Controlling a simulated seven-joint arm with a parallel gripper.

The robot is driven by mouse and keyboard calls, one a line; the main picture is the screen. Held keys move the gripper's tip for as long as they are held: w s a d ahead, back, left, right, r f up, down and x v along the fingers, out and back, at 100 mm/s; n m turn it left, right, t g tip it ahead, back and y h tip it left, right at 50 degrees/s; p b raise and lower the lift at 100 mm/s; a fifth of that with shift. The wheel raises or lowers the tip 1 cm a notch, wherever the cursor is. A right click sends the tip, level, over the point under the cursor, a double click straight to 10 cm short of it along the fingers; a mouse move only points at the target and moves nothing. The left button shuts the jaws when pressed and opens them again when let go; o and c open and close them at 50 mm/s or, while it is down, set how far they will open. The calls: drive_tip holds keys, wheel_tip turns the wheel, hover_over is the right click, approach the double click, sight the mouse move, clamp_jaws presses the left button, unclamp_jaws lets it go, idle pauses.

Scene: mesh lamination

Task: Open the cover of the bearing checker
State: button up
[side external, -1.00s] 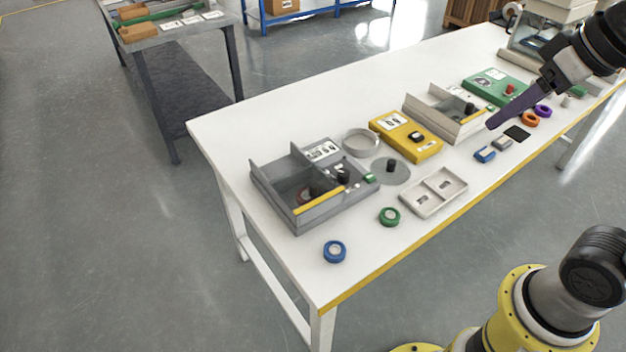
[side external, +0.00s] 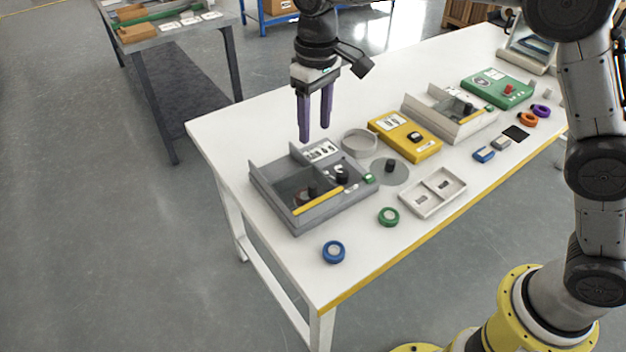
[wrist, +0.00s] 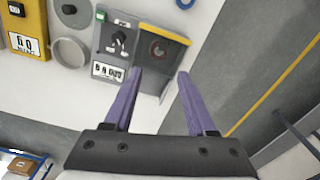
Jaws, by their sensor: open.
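The grey box (side external: 345,207) at the left end of the white table looks like the bearing checker. A dark see-through cover (side external: 290,189) lies over its left compartment, with a yellow strip (side external: 318,201) along the front edge; it appears closed. My gripper (side external: 315,134), with two purple fingers, is open and empty, pointing down above the box's back side. It also shows in the wrist view (wrist: 159,72), apart from the box.
A round grey dish (side external: 359,143), a yellow box (side external: 405,137) and a flat grey disc (side external: 389,172) stand right of the grey box. A beige tray (side external: 433,193), a green ring (side external: 388,217) and a blue ring (side external: 334,252) lie in front. The table's back left is clear.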

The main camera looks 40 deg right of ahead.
sight(313, 184)
drive_tip(key=f, duration=1.4)
drive_tip(key=shift+s+a+f, duration=0.15)
drive_tip(key=shift+a+f, duration=0.2)
clamp_jaws()
idle(0.9)
